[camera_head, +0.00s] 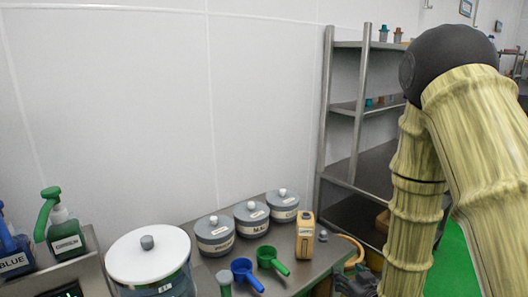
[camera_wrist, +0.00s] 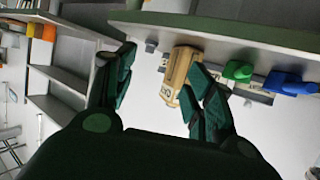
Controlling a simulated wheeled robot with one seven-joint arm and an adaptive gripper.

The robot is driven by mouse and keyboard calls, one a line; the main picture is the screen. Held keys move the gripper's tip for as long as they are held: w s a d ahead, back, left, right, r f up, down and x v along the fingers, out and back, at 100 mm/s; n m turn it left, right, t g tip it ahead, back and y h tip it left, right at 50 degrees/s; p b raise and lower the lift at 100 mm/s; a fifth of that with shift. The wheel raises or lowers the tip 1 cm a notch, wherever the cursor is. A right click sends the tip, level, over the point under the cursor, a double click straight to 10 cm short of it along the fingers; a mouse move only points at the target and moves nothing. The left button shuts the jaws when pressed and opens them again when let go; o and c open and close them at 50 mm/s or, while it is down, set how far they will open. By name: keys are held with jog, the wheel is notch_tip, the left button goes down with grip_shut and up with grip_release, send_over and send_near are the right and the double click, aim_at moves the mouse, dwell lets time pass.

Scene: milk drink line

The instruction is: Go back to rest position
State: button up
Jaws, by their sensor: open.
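My gripper (camera_wrist: 160,88) is open, its two dark green fingers spread wide in the wrist view with nothing held between them. A tan carton-like container (camera_head: 305,236) stands upright at the right end of the steel table (camera_head: 262,262). In the wrist view the tan container (camera_wrist: 178,78) shows beyond the fingers, partly covered by the right finger. In the head view my arm hangs down at the right, and a dark part at its lower end is just off the table's right end.
On the table are several grey lidded pots (camera_head: 251,219), a green scoop (camera_head: 271,260), a blue scoop (camera_head: 246,274) and a large white-lidded pot (camera_head: 148,258). Green (camera_head: 63,228) and blue (camera_head: 12,250) pump bottles stand left. A metal shelf (camera_head: 360,130) stands behind my arm.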

jog(key=s+f+m+g+h, duration=0.1)
jog(key=s+f+g, duration=0.2)
jog(key=s+f, duration=0.55)
jog(key=s+f+g, duration=0.3)
jog(key=s+f, duration=0.3)
jog(key=f, duration=0.5)
jog(key=s+f+g, duration=0.3)
jog(key=s+f, duration=0.3)
jog(key=s, duration=0.5)
jog(key=s+a+f+g, duration=0.1)
jog(key=s+f+g, duration=0.3)
jog(key=s, duration=0.8)
notch_tip(320, 180, down, 2)
jog(key=shift+a+f+m, duration=0.15)
jog(key=shift+f+m, duration=0.05)
jog(key=shift+m, duration=0.2)
